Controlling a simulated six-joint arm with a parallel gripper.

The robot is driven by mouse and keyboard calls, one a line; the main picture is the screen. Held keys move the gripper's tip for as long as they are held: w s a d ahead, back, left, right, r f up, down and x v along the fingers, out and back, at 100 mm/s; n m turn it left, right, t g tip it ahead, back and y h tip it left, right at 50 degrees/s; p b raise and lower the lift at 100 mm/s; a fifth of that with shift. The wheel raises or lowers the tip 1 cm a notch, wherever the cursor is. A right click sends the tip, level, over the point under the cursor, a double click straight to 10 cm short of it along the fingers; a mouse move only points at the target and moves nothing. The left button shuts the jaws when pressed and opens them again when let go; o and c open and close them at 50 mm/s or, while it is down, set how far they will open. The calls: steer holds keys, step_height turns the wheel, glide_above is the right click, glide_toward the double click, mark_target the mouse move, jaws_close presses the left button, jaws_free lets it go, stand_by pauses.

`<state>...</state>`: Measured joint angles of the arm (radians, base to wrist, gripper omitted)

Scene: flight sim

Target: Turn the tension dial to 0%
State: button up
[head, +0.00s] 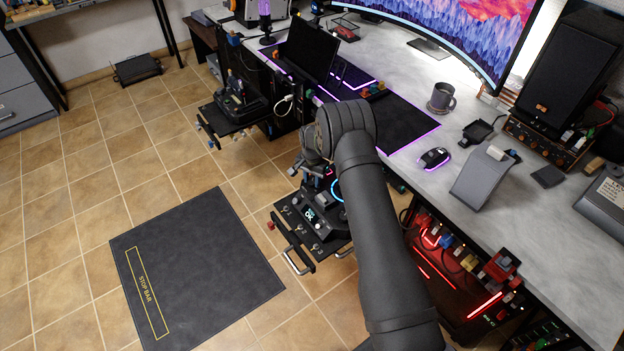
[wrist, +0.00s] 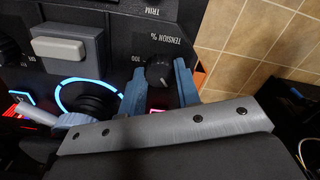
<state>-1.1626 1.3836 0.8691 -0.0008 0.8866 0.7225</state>
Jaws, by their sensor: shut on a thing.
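The tension dial (wrist: 159,69) is a small dark round knob on a black panel, below the printed label "TENSION %" with "100" at its left. A light line shows on the knob's face. My gripper (wrist: 157,73) has its two blue fingers on either side of the dial, shut on it. The lower part of the knob and any scale marks there are hidden by the fingers and the grey gripper bar. In the head view my arm covers the dial and gripper; the control box (head: 318,222) shows partly beneath it.
In the wrist view, a grey block-shaped control (wrist: 60,47) and a blue-lit ring (wrist: 90,97) lie left of the dial. Bare tiled floor (wrist: 250,45) lies to the right. In the head view, the desk (head: 470,175) stands right of my arm.

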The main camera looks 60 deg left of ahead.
mark_target(312, 181)
steer(key=shift+n, duration=0.3)
steer(key=n, duration=1.1)
steer(key=shift+n, duration=0.3)
stand_by(0.4)
steer(key=o, duration=1)
step_height(312, 181, up, 18)
steer(key=shift+f, duration=0.25)
